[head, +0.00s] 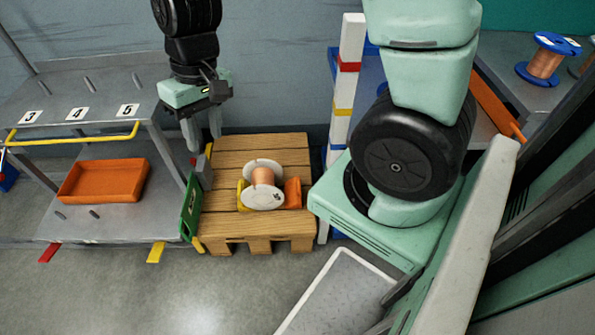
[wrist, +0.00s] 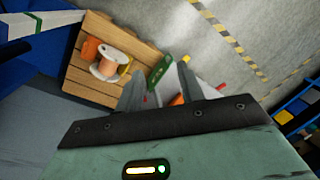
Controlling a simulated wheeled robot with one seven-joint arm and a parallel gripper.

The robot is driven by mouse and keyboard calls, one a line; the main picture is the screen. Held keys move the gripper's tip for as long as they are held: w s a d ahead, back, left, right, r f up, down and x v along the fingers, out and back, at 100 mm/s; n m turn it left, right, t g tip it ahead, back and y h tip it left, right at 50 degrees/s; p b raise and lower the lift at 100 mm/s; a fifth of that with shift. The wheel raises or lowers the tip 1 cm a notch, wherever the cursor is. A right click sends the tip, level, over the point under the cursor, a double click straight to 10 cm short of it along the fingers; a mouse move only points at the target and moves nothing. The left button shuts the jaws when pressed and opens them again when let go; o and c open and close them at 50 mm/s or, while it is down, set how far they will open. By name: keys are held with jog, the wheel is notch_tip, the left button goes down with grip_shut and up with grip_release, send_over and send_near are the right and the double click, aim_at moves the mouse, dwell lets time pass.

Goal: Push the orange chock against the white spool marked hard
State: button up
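The white spool (head: 264,196), wound with copper wire, lies on its side on the wooden pallet (head: 232,158). A dark mark shows on its near flange, too small to read. The orange chock (head: 293,193) is just right of the spool; I cannot tell whether they touch. A yellow chock (head: 241,191) is at the spool's left, partly hidden. The wrist view also shows the spool (wrist: 101,70) and the orange chock (wrist: 90,47). My gripper (head: 203,134) points down above the pallet's left back edge, away from the spool. Its fingers (wrist: 160,88) are apart and empty.
A green panel (head: 190,207) stands at the pallet's left edge. A grey rack (head: 70,100) with an orange tray (head: 105,181) is further left. A white post with coloured bands (head: 347,90) stands behind right. A blue-flanged spool (head: 545,62) sits on the right shelf.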

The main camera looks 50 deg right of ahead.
jog(key=w+d+f+m+b, duration=0.35)
jog(key=d+f+b, duration=0.35)
jog(key=f, duration=0.5)
jog(key=m+h+b, duration=0.2)
jog(key=m+b, duration=0.4)
jog(key=b, duration=0.7)
send_near(299, 184)
notch_tip(299, 184, down, 10)
jog(key=b, duration=0.8)
jog(key=shift+s+f+b, duration=0.1)
jog(key=shift+b, duration=0.3)
grip_shut()
